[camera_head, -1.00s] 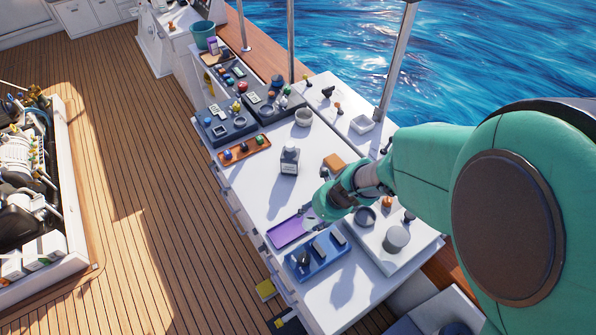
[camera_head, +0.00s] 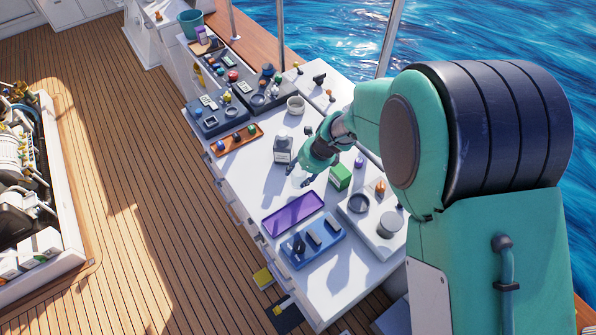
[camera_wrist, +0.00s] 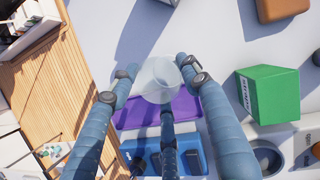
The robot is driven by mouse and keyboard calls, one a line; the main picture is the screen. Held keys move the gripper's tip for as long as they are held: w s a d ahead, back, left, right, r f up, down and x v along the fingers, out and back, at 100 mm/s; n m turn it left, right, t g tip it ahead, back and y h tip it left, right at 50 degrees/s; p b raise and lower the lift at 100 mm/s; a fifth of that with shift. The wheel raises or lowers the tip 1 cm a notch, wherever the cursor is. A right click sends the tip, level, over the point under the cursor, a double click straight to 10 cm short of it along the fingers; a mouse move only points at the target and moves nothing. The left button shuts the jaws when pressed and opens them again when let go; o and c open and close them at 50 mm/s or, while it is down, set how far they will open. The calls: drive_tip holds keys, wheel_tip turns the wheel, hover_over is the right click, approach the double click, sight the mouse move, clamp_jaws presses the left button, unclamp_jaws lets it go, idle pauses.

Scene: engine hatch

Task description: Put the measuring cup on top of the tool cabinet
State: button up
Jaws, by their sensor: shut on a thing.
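The measuring cup (camera_wrist: 157,78) is a clear, see-through cup between the blue fingers of my gripper (camera_wrist: 160,82) in the wrist view. My gripper is shut on it. The cup is too small and pale to make out clearly there. I cannot tell how far its base is from the surface. The cabinet's drawer handles show along its left side.
The purple tray (camera_head: 293,214) and a blue tool tray (camera_head: 313,244) lie on the near part. An orange tray (camera_head: 236,139) lies further left. Bare white top shows between bottle and purple tray.

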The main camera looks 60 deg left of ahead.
sight(298, 166)
drive_tip(key=shift+w+a+f, duration=0.1)
drive_tip(key=shift+w+a, duration=0.3)
drive_tip(key=shift+a, duration=0.45)
drive_tip(key=shift+w+a+f, duration=0.1)
drive_tip(key=shift+w+a, duration=0.25)
drive_tip(key=shift+a, duration=0.45)
drive_tip(key=shift+f, duration=1.7)
drive_tip(key=shift+f, duration=0.1)
drive_tip(key=o, duration=1.2)
drive_tip(key=shift+c, duration=0.2)
drive_tip(key=v, duration=1.2)
drive_tip(key=shift+p, duration=0.3)
